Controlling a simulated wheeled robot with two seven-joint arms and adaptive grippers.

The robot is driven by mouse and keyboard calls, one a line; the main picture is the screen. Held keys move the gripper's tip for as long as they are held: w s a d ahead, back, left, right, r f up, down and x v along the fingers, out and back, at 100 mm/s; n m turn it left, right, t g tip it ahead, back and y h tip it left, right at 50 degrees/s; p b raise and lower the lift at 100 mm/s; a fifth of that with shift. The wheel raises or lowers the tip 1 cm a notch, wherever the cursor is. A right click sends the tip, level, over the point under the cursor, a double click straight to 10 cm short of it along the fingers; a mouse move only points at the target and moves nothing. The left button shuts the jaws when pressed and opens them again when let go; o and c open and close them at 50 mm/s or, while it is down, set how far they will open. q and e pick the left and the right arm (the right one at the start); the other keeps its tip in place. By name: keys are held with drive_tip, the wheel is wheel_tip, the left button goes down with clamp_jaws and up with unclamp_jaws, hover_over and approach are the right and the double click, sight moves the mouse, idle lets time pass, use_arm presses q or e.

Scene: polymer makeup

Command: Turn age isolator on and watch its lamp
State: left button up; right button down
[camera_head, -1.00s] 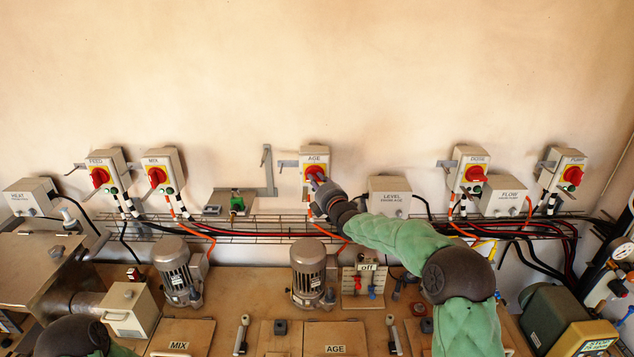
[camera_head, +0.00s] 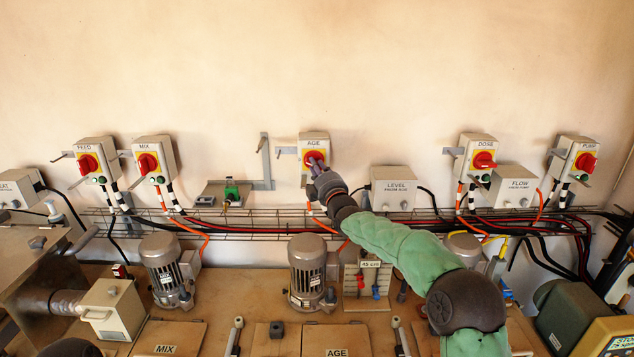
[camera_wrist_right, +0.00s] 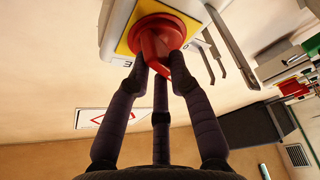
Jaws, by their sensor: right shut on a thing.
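The AGE isolator (camera_head: 325,143) is a pale box on the wall with a yellow plate and a red rotary knob (camera_head: 310,156). My right gripper (camera_head: 317,166) is shut on this red knob, reaching it from below right. In the right wrist view, the fingertips (camera_wrist_right: 158,72) close around the knob's raised red handle (camera_wrist_right: 153,44). The gripper covers the lower part of the isolator's front in the head view, and I cannot make out its lamp. My left gripper is not in view.
Similar isolators FEED (camera_head: 99,147), MIX (camera_head: 158,142), DOSE (camera_head: 479,146) and PUMP (camera_head: 579,145) line the wall. The LEVEL box (camera_head: 393,186) is right of my gripper. A wire cable tray (camera_head: 260,223) runs below. Motors (camera_head: 306,262) stand on the bench.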

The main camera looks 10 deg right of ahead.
drive_tip(key=shift+a+f+m+t+h+b, duration=0.15)
drive_tip(key=shift+m+t+h+b, duration=0.2)
drive_tip(key=shift+m+h+b, duration=1.7)
drive_tip(key=shift+a+f+m+t+h+b, duration=0.15)
drive_tip(key=shift+m+t+h+b, duration=0.45)
drive_tip(key=shift+m, duration=2.9)
drive_tip(key=shift+f+m+t+h+b, duration=0.2)
drive_tip(key=shift+m+h+b, duration=1.15)
drive_tip(key=shift+m, duration=1.4)
drive_tip(key=shift+m+b, duration=0.3)
drive_tip(key=c, duration=1.1)
unclamp_jaws()
drive_tip(key=shift+w, duration=0.1)
drive_tip(key=v, duration=1.2)
drive_tip(key=shift+r, duration=0.1)
